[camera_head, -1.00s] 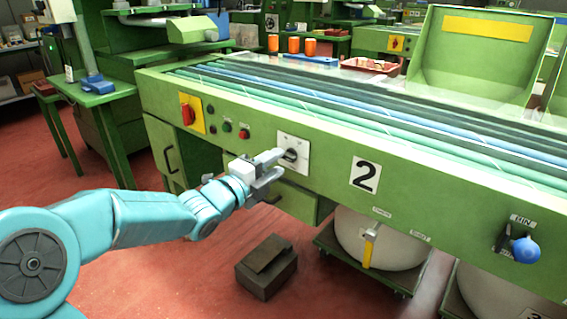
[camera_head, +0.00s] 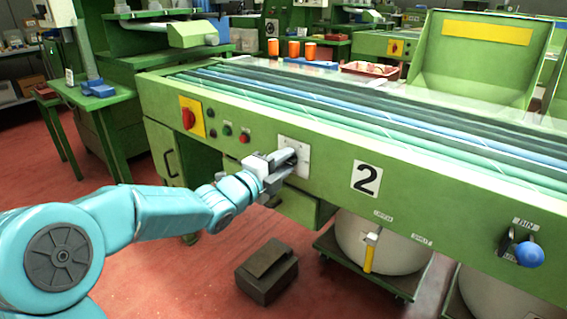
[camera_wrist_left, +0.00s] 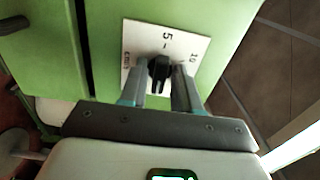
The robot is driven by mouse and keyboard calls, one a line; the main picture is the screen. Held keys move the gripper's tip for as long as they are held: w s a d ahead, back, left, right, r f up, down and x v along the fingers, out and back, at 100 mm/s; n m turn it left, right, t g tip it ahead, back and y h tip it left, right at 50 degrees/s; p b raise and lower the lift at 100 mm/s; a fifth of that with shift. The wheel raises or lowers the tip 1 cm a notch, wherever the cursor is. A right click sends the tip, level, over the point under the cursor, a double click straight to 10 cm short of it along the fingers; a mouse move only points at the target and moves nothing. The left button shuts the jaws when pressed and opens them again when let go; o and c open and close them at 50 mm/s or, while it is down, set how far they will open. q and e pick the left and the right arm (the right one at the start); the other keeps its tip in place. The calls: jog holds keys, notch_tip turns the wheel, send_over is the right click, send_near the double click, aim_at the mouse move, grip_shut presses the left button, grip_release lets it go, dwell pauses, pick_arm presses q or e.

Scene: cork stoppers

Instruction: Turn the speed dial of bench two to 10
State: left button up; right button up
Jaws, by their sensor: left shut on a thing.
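The speed dial (camera_wrist_left: 160,68) is a black knob on a white plate (camera_wrist_left: 187,46) with a 5 at the top, a 10 on the right and small lettering on the left in the left wrist view. The plate (camera_head: 304,152) is on the green front of the bench marked 2 (camera_head: 366,179), left of the number. My left gripper (camera_head: 283,165) is at the plate, its fingers on either side of the knob and shut on it, also in the left wrist view (camera_wrist_left: 160,78). The knob appears to point roughly toward 5; its exact angle is unclear. My right gripper is not in view.
A red switch on a yellow plate (camera_head: 191,117) and small buttons (camera_head: 243,137) are left of the dial. A blue-knobbed lever (camera_head: 529,254) is at the right end. A dark block (camera_head: 266,276) lies on the red floor below. Green and blue belts run along the bench top.

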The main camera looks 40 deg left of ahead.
pick_arm(q)
jog(key=n, duration=0.5)
jog(key=n+p, duration=0.1)
jog(key=n, duration=0.5)
jog(key=n+p, duration=0.4)
jog(key=n, duration=0.8)
jog(key=shift+n, duration=0.4)
dwell(0.4)
jog(key=o, duration=0.7)
jog(key=shift+o, duration=0.2)
